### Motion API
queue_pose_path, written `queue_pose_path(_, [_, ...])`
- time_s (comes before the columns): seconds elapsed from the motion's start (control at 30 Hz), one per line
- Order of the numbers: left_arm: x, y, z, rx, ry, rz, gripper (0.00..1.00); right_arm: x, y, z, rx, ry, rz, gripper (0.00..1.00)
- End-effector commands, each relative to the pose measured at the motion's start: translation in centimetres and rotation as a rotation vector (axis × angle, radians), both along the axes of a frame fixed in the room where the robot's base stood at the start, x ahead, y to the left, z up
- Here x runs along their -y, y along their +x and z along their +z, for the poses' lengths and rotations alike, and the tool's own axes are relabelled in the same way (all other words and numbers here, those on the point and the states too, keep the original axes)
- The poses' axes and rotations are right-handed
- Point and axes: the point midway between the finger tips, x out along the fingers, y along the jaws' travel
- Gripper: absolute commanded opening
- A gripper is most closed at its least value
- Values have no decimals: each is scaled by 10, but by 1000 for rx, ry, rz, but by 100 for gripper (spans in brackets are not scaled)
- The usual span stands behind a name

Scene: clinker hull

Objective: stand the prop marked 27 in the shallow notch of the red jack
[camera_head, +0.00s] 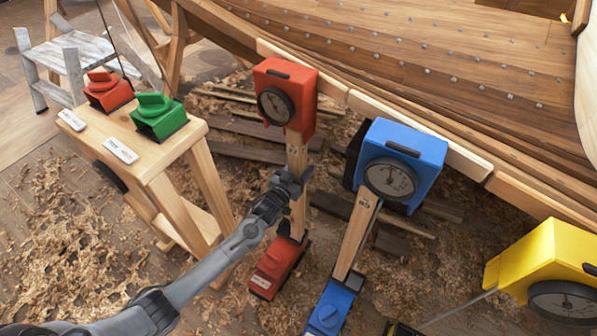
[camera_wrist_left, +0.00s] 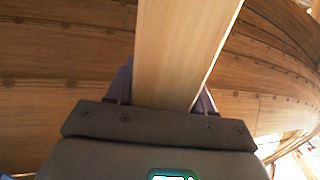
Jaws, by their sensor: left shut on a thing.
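My left gripper (camera_head: 288,186) is shut on a pale wooden prop (camera_head: 297,160), about halfway up its length. In the left wrist view the prop (camera_wrist_left: 182,55) runs up between the fingers. The prop stands nearly upright, with its top at a red box with a dial (camera_head: 285,97) against the hull. Its foot is at the red jack (camera_head: 276,268) on the floor. A small dark mark shows near its top, too small to read. The jack's notch and the prop's exact contact with it are hidden. My right gripper is not in view.
A blue dial box (camera_head: 402,160), leaning prop (camera_head: 357,232) and blue jack (camera_head: 331,308) stand to the right. A yellow dial box (camera_head: 548,262) is farther right. A wooden bench (camera_head: 185,135) at left carries a red block (camera_head: 108,91) and a green block (camera_head: 157,117). Shavings cover the floor.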

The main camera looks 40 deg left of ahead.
Motion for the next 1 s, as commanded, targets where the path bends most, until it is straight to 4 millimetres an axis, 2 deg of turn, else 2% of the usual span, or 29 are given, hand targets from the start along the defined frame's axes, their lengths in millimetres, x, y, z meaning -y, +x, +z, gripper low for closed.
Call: queue_pose_path(1.0, [0,2,-2,5,-1,1,0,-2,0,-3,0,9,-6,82])
